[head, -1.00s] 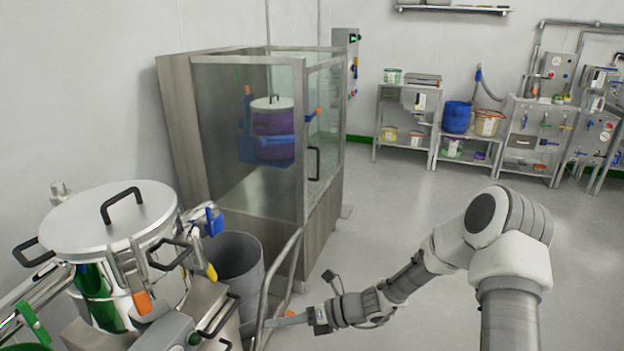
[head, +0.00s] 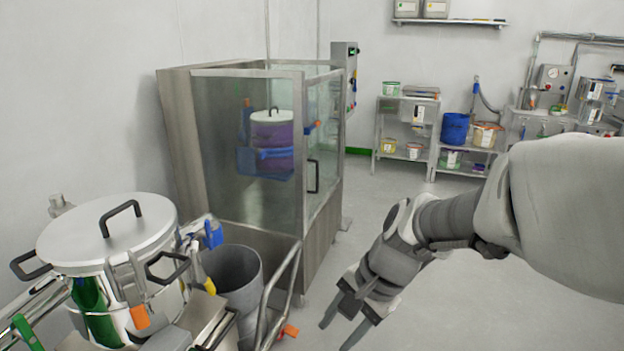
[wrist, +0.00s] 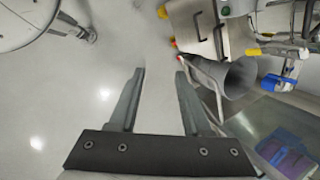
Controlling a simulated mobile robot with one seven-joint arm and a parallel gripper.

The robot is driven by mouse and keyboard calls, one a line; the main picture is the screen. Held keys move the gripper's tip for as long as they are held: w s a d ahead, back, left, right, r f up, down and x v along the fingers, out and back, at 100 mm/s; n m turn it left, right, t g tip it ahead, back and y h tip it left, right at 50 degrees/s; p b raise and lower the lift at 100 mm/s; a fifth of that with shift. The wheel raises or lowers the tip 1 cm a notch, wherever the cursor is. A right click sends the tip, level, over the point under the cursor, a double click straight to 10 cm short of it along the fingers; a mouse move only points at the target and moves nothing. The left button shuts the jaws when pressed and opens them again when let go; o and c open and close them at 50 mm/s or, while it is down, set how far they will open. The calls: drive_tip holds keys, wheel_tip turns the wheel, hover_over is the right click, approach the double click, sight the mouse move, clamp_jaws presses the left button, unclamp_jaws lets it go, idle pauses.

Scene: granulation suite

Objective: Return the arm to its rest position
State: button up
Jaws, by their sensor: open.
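My gripper (head: 341,326) hangs at the lower middle of the head view, with my arm reaching in from the right and bent across the picture. Its two fingers are apart with nothing between them. In the wrist view my gripper (wrist: 160,72) shows both fingers spread over bare grey floor. A grey bin (wrist: 231,80) lies beyond the right finger in that view, apart from it as far as I can see.
A lidded steel vessel (head: 110,235) with black handles stands at the left. The grey bin (head: 236,275) and a metal rail (head: 277,295) are beside it. A glass-walled cabinet (head: 222,140) stands behind. Shelves (head: 405,125) line the back wall. Floor in the middle is clear.

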drive_tip(key=s+d+r+n+t+h, duration=0.4)
drive_tip(key=s+d+r+n, duration=0.5)
drive_tip(key=s, duration=0.1)
wheel_tip(320, 180, up, 17)
drive_tip(key=p, duration=1.7)
drive_tip(key=shift+d, duration=0.3)
drive_tip(key=shift+a, duration=0.15)
